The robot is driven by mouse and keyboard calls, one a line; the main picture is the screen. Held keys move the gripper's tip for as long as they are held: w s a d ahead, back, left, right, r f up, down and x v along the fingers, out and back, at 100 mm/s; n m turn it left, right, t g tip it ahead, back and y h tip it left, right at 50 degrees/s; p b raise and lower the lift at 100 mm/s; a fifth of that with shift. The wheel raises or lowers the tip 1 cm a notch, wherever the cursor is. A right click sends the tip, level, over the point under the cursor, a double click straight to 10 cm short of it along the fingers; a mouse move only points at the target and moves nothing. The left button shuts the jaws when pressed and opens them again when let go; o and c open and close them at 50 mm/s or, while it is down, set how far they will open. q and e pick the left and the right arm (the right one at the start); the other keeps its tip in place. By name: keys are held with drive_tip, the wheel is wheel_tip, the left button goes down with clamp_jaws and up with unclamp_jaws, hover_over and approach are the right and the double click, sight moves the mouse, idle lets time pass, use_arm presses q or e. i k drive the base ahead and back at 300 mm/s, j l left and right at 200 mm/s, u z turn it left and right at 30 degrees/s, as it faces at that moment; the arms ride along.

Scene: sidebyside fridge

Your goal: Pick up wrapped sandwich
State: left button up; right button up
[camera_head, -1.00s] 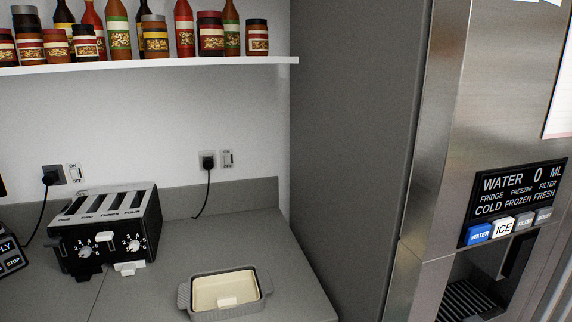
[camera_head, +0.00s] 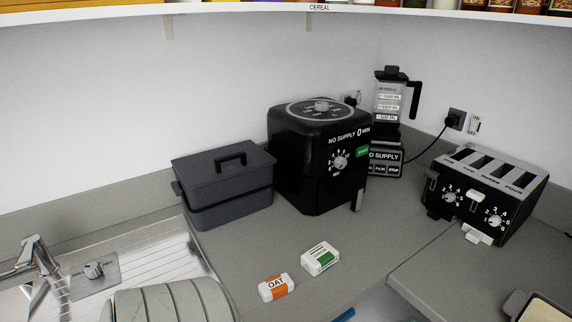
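I see no thing that I can surely name as the wrapped sandwich. Two small white packages lie on the grey counter: one with an orange band reading OAT (camera_head: 276,287), and one with a green band (camera_head: 320,257) just to its right. The green one's small print is too small to read, so I cannot tell what it is. Neither of my grippers is in view.
A sink with a tap (camera_head: 38,258) is at the left. A dark lidded box (camera_head: 225,190), a black air fryer (camera_head: 318,165), a blender (camera_head: 392,105) and a toaster (camera_head: 485,195) line the back. A baking dish (camera_head: 515,303) is at the lower right corner.

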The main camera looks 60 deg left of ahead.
sight(320, 257)
drive_tip(key=u, duration=1.6)
